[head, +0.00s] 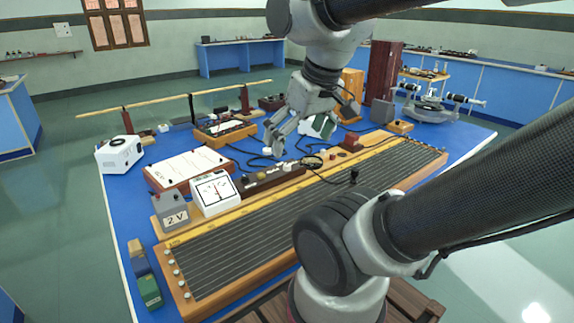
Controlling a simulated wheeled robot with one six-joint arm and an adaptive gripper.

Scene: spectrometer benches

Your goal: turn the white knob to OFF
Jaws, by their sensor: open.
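My gripper (275,142) points down over the middle of the bench, above the equipment behind the long wired board. Its fingers are apart, with nothing visible between them. A small white rounded part (267,151) shows close by the fingertips; I cannot tell whether it is the white knob or whether the fingers touch it. No OFF marking is readable. A white box (120,153) with dark details on its face stands at the bench's left edge, well away from my gripper.
The blue bench (128,196) is crowded. A white meter (214,192), a grey box marked 2 V (172,211) and the long wired board (245,247) lie in front. Black cables loop near my gripper. A horizontal rod (175,97) spans the back left.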

